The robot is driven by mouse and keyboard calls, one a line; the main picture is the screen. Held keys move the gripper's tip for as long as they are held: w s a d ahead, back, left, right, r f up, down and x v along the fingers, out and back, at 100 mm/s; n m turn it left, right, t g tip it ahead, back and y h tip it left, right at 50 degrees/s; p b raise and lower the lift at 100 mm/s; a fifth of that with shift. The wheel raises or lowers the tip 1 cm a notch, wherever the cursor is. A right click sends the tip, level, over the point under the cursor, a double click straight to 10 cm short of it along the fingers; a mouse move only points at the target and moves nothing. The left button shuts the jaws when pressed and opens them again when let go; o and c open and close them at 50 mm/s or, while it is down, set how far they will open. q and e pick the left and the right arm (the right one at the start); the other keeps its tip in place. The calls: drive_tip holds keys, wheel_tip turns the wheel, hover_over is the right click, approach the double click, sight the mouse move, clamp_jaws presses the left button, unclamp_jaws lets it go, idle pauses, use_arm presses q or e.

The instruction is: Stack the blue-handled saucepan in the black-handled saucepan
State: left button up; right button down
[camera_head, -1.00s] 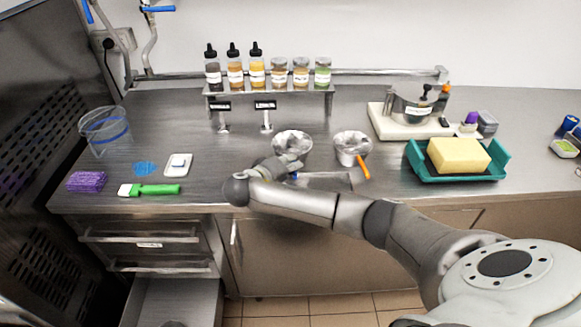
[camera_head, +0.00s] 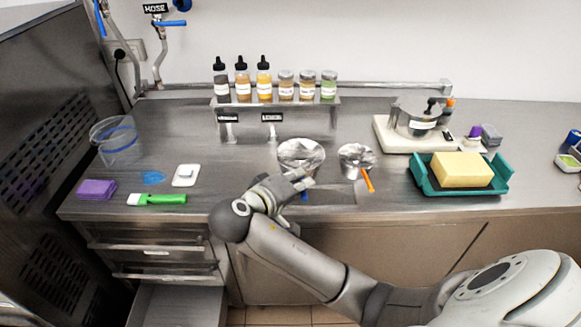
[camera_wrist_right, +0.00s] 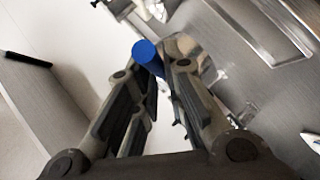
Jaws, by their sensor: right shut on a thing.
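A steel saucepan (camera_head: 301,153) is at the middle front of the counter in the head view, just behind my right gripper (camera_head: 300,184). A bit of its blue handle (camera_head: 304,196) shows beside the fingers. In the right wrist view, the round blue handle end (camera_wrist_right: 145,52) is between the fingers of my right gripper (camera_wrist_right: 150,85), which is shut on it. I cannot tell whether the pan touches the counter. I cannot surely identify the black-handled saucepan; a steel vessel (camera_head: 413,118) with dark parts stands on a white base at the right. My left gripper is not in view.
A smaller steel pan (camera_head: 352,155) with an orange handle (camera_head: 368,181) stands close to the right. A teal tray (camera_head: 424,182) holds a yellow block (camera_head: 461,169). A rack of bottles (camera_head: 275,101) stands behind. A green-handled tool (camera_head: 160,199) lies at the left.

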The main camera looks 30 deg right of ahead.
drive_tip(key=s+a+f+n+t+y+b, duration=0.1)
drive_tip(key=s+a+n+t+y+b, duration=0.2)
drive_tip(key=a, duration=0.8)
drive_tip(key=s+n+t+y, duration=0.2)
drive_tip(key=s+n+t, duration=0.1)
drive_tip(key=s+n, duration=0.1)
drive_tip(key=shift+s+f+y+b, duration=0.2)
drive_tip(key=shift+f+y+b, duration=0.1)
drive_tip(key=shift+f+y, duration=0.1)
drive_tip(key=shift+r, duration=0.1)
